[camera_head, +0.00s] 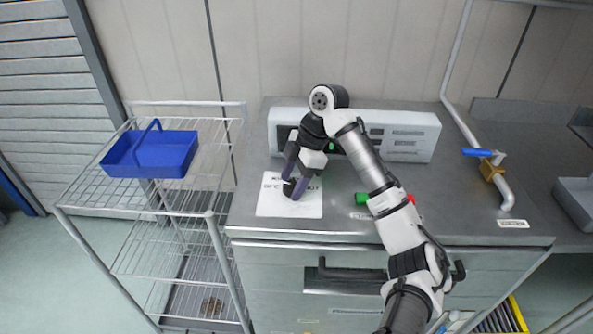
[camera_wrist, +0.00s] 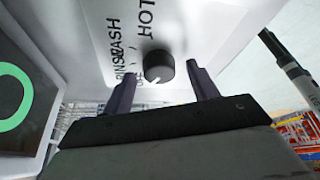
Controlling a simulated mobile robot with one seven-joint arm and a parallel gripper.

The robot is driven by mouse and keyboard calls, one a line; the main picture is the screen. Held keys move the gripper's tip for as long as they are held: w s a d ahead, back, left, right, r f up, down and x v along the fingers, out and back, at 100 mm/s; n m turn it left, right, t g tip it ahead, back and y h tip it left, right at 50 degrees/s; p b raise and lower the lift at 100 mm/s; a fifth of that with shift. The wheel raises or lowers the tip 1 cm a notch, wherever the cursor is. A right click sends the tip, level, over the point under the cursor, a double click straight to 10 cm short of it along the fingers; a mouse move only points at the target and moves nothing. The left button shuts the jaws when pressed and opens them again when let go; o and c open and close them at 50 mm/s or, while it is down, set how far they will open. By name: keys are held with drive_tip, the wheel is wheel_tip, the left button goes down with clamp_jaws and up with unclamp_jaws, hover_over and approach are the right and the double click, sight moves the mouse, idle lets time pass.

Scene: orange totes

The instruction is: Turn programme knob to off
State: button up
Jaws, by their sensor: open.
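The programme knob (camera_wrist: 158,66) is a round black dial with a white pointer mark. It stands on a white label plate (camera_head: 290,207) on the steel counter. In the wrist view the mark points toward the bottom of the picture; the words RINSE, WASH and HOT show beside the knob. An OFF label is partly readable in the head view. My gripper (camera_head: 295,177) is over the plate. In the wrist view its open fingers (camera_wrist: 161,74) lie on either side of the knob, and gaps show between them and it. I cannot tell the depth between fingertips and knob.
A white control box (camera_head: 405,135) stands behind the plate. A green button (camera_head: 361,198) and a red one (camera_head: 411,198) are on the counter to the right. A wire rack with a blue basket (camera_head: 165,155) stands left; a tap with a blue handle (camera_head: 477,153) is right.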

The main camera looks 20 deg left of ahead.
drive_tip(key=b+v, duration=0.1)
drive_tip(key=v, duration=1.2)
drive_tip(key=shift+r, duration=0.35)
drive_tip(key=shift+w, duration=0.1)
